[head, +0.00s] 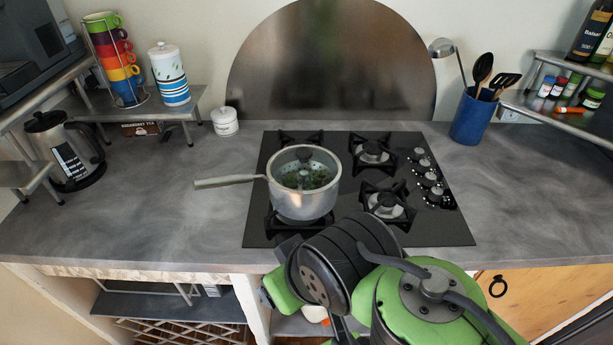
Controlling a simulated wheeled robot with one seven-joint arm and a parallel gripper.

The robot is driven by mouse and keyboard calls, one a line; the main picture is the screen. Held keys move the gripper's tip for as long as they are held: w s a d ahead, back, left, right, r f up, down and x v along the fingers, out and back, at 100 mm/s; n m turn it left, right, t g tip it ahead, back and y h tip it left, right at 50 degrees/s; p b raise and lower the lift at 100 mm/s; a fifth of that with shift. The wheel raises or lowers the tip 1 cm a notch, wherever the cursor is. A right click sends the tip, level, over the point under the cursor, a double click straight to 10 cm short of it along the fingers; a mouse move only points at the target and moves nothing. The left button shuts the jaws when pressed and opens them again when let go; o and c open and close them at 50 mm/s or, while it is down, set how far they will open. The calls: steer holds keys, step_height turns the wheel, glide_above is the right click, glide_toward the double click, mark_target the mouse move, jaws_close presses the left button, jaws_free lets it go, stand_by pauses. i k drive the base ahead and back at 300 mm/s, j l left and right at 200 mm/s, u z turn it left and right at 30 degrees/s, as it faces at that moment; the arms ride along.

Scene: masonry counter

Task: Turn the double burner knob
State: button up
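A black gas hob (350,228) is set in the counter. Its column of several dark and silver knobs (430,179) runs along the right side. I cannot tell which one is the double burner knob, nor how any of them is turned. A steel saucepan (303,200) with green contents stands on the left burners, its handle pointing left. The right burners, rear (371,153) and front (388,206), are bare. My green and black arm is folded in front of the counter, below the hob. My gripper's fingers do not show.
A blue utensil pot (470,118) and a metal shelf (560,118) with jars stand to the right. A kettle (65,150), a mug rack (116,60) and a white lidded pot (224,121) are at left. The counter right of the hob is clear.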

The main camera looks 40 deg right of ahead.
mark_target(429, 179)
steer(key=z, duration=2.1)
